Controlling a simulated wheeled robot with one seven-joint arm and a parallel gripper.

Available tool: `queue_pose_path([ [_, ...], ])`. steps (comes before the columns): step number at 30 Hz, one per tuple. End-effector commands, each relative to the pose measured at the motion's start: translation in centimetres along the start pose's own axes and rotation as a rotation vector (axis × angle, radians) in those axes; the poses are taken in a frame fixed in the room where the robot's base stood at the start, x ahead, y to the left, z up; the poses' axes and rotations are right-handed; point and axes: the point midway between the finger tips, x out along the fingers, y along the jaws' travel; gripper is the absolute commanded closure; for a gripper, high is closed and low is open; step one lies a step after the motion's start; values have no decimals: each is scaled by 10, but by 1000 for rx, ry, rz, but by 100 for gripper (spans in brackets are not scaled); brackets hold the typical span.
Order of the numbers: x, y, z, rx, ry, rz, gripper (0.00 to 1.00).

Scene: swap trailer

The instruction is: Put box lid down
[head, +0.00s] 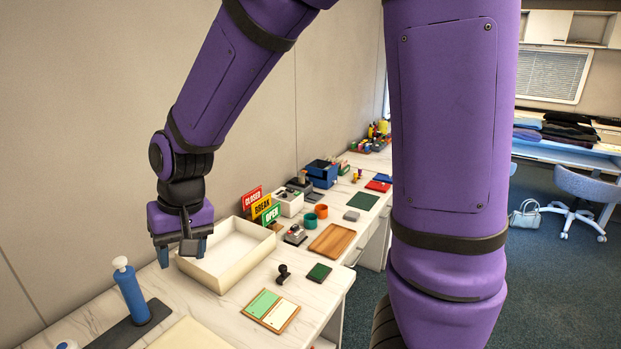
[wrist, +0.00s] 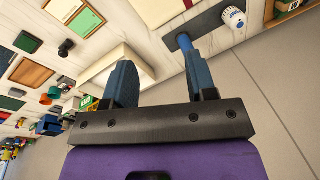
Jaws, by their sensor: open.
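A cream, shallow, open-topped box-like piece (head: 240,262) rests on the white marbled table, hollow side up and empty. I cannot tell whether it is the box or its lid. My gripper (head: 182,258) is at its left end, low and pointing down, with its two blue-grey fingers apart. One finger overlaps the near-left corner in the head view; the other is to its left. In the wrist view the fingers of my gripper (wrist: 158,62) are spread, and the cream piece (wrist: 96,78) shows behind one of them. I cannot tell whether they touch.
A blue bottle-like cylinder (head: 131,293) stands on a dark mat in front of my gripper. A flat cream sheet or panel (head: 190,336) lies at the near edge. Sign blocks (head: 262,208), a dark stamp (head: 283,273) and a wooden tray (head: 331,241) stand around the piece. The wall is close behind.

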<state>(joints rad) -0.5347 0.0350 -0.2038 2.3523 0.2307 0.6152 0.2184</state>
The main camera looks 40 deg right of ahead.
Motion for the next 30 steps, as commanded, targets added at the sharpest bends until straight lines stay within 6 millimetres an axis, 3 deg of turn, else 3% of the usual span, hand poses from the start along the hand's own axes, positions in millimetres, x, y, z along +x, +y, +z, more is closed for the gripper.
queue_pose_path([
  [1, -19, 9, 3, -4, 25, -13, 48],
  [6, -69, 39, 20, -30, 90, -27, 48],
  [15, -140, 89, 69, -73, 223, 11, 48],
  [24, -180, 124, 126, -97, 336, 109, 48],
  [30, -187, 131, 142, -102, 362, 148, 48],
])
